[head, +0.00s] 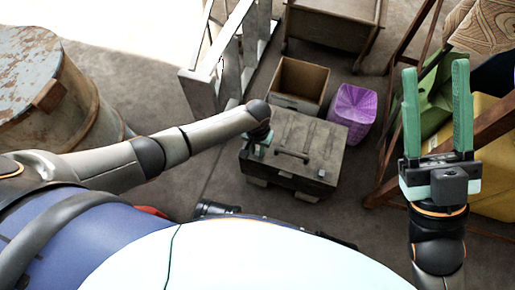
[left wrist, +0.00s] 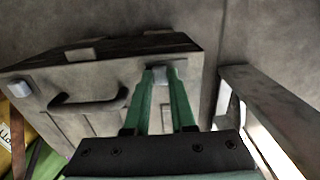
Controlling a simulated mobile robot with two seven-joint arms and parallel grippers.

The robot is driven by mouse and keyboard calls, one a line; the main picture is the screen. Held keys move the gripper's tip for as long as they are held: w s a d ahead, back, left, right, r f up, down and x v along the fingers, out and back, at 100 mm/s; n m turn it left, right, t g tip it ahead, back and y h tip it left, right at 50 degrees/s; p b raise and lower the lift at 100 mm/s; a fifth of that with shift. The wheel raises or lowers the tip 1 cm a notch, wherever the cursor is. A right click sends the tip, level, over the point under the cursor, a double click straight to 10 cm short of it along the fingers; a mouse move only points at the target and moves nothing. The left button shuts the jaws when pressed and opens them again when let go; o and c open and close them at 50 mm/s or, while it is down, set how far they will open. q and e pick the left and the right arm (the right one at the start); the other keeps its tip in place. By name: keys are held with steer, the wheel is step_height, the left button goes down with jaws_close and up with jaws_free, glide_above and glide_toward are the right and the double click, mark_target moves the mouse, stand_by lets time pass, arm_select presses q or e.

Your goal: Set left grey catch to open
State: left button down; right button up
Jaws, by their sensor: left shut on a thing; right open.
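A dark grey box (head: 318,140) stands on the floor in the middle of the head view, with a dark handle (head: 292,154) on its front. It also shows in the left wrist view (left wrist: 110,70). The left grey catch (left wrist: 160,74) is between the fingertips of my left gripper (left wrist: 160,82), which is shut on it. In the head view my left gripper (head: 262,140) is at the box's left end and hides that catch. The other grey catch (head: 321,173) is at the box's right end. My right gripper (head: 437,115) is open and empty, raised at the right.
An open cardboard box (head: 299,78) and a purple basket (head: 354,108) stand behind the grey box. A metal frame (head: 228,62) is at the back left, a rusty drum (head: 45,95) at the left. A brown rack (head: 385,150) and yellow container (head: 490,150) are at the right.

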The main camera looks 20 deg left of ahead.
arm_select(q)
steer(key=shift+a+r+p, duration=0.2)
steer(key=shift+a+p, duration=0.35)
steer(key=shift+p, duration=0.1)
steer(key=shift+a+p, duration=0.3)
steer(key=shift+a, duration=0.1)
steer(key=shift+a+f, duration=0.15)
steer(key=shift+a, duration=0.05)
steer(key=c, duration=0.7)
jaws_free()
